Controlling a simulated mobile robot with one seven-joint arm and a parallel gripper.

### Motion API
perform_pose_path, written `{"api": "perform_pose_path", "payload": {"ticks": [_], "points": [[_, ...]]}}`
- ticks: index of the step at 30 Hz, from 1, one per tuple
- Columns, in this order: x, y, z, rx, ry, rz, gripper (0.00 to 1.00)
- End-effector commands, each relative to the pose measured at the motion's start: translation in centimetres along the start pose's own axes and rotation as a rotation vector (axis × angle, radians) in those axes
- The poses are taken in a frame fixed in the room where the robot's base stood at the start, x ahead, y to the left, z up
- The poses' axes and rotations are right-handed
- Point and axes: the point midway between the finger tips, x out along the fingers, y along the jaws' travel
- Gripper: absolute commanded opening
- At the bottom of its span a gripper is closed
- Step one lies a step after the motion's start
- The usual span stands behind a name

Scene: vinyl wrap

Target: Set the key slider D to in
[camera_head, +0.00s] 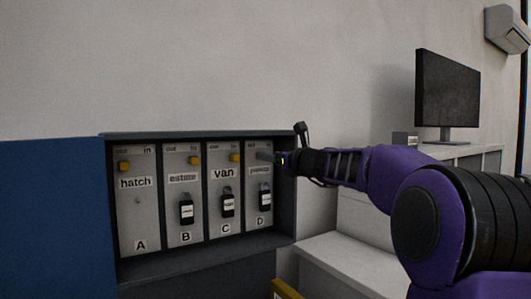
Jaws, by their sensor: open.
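The key board (200,134) has panels A, B, C and D side by side, each marked "out" at the left and "in" at the right of its top. Panel D (250,213) is at the right end, with a black key fob (264,200) hanging on it. My gripper (262,156) reaches in from the right and its fingers are at the top of panel D, open. The fingers cover the slot there, so slider D is hidden and its position cannot be told. Whether the fingers touch it is also unclear.
Yellow slider A (124,166) sits at the left; slider B (195,160) and slider C (235,158) sit to the right. Fobs hang on B (186,211) and C (227,204). The board's dark right side wall (287,205) is close under my gripper.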

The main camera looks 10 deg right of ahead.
Motion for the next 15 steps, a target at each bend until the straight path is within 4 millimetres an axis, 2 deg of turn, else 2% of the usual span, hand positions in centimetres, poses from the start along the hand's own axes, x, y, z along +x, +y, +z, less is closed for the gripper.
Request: {"api": "perform_pose_path", "payload": {"ticks": [1,6,15], "points": [[0.8,0.1,0.2,0.001,-0.001,0.003,0.57],[2.3,0.0,0.1,0.001,0.0,0.001,0.57],[2.7,0.0,0.0,-0.001,0.0,0.0,0.57]]}}
